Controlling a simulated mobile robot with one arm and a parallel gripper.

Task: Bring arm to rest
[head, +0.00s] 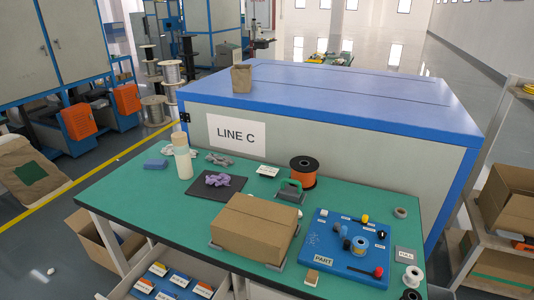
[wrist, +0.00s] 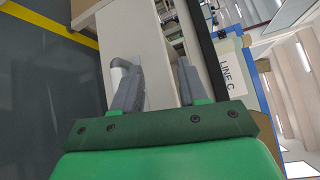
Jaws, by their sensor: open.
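My gripper (wrist: 157,72) shows in the wrist view, with two grey fingers on a green mount. The fingers stand apart, and I see nothing held between them. A pale panel lies behind the gap. A rounded white thing shows behind the left finger, partly hidden by it. My arm and gripper do not show in the head view.
The green-topped table (head: 130,198) carries a closed cardboard box (head: 255,228), a blue board (head: 350,245) with small parts, and an orange spool (head: 303,172). An open drawer (head: 135,290) sticks out in front. A blue-topped cabinet (head: 340,95) stands behind.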

